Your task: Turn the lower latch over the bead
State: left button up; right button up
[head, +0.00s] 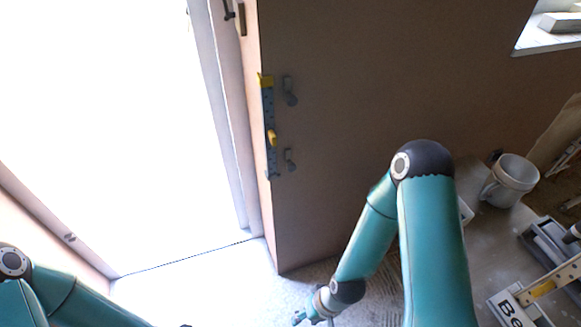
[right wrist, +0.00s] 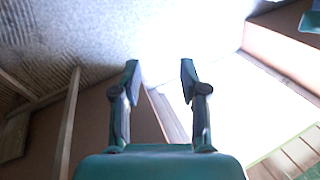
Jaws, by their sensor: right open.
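The lower latch (head: 289,160) is a small grey piece on the brown wall, just right of the corner edge. A matching upper latch (head: 289,91) sits above it.
A bright doorway opening (head: 110,130) lies left of the corner. A white mug-like bucket (head: 509,181) stands on the surface at right, near a lettered level (head: 514,310) and grey tools. My right arm spans the space between wall and surface.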

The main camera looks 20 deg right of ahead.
pick_arm(q)
jog(key=shift+o, duration=0.6)
jog(key=shift+f, duration=0.2)
pick_arm(e)
jog(key=shift+o, duration=0.3)
jog(key=shift+w+d, duration=0.1)
jog(key=shift+w, duration=0.3)
jog(key=m+t+b, duration=0.4)
jog(key=t+b, duration=0.9)
jog(key=b, duration=0.3)
send_near(293, 169)
pick_arm(q)
notch_tip(293, 169, down, 16)
jog(key=shift+r, duration=0.25)
pick_arm(e)
jog(key=shift+y, duration=0.3)
jog(key=x, duration=1.1)
jog(key=shift+w+d+f, duration=0.1)
jog(key=shift+d, duration=0.15)
jog(key=shift+c, duration=0.2)
